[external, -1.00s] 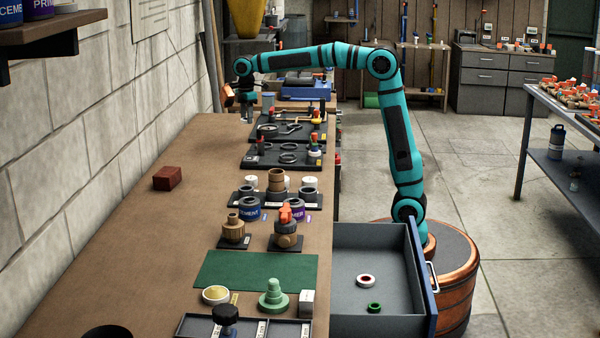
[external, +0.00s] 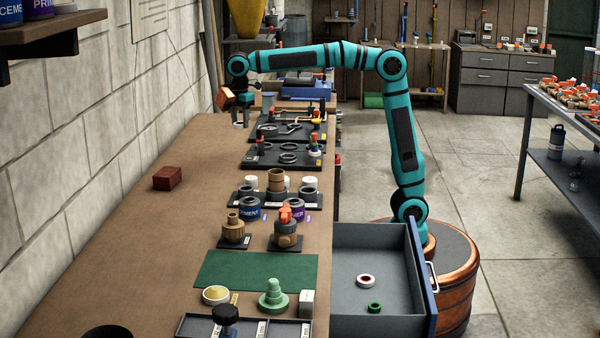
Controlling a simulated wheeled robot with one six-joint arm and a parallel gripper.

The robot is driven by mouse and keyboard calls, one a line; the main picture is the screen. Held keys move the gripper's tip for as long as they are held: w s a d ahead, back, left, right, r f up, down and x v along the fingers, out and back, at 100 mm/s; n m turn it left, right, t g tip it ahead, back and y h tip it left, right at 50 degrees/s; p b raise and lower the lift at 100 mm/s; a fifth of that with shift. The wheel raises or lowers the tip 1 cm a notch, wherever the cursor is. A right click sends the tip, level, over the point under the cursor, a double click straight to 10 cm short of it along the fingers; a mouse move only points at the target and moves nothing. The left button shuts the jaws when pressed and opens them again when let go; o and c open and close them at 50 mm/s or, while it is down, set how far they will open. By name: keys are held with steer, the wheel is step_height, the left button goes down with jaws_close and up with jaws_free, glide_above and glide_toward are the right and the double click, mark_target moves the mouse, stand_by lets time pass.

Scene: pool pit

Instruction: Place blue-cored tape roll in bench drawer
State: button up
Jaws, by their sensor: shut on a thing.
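My gripper (external: 239,123) is over the far left part of the bench, pointing down, near the wall. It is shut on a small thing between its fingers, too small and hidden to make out. I take it to be the blue-cored tape roll, as no such roll shows elsewhere. The bench drawer (external: 377,245) is pulled open at the lower right, near my base. A white tape roll with a red core (external: 365,281) and a green ring-shaped roll (external: 375,308) lie apart on its floor.
Black boards with fittings (external: 282,157), cans (external: 297,208) and valves (external: 286,236) line the bench's right side. A red brick (external: 167,178) lies at left. A green mat (external: 257,271) is nearer the camera. The bench's left-middle surface is mostly clear.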

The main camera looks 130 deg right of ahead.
steer(key=w+a+n, duration=0.2)
steer(key=w+a, duration=0.2)
steer(key=a, duration=0.4)
steer(key=w+a+n, duration=0.1)
steer(key=w+a, duration=0.3)
steer(key=a, duration=0.4)
steer(key=n, duration=1.1)
glide_above(367, 265)
step_height(367, 265, down, 17)
steer(key=shift+s+f, duration=0.1)
steer(key=shift+f, duration=5.1)
steer(key=shift+f, duration=0.1)
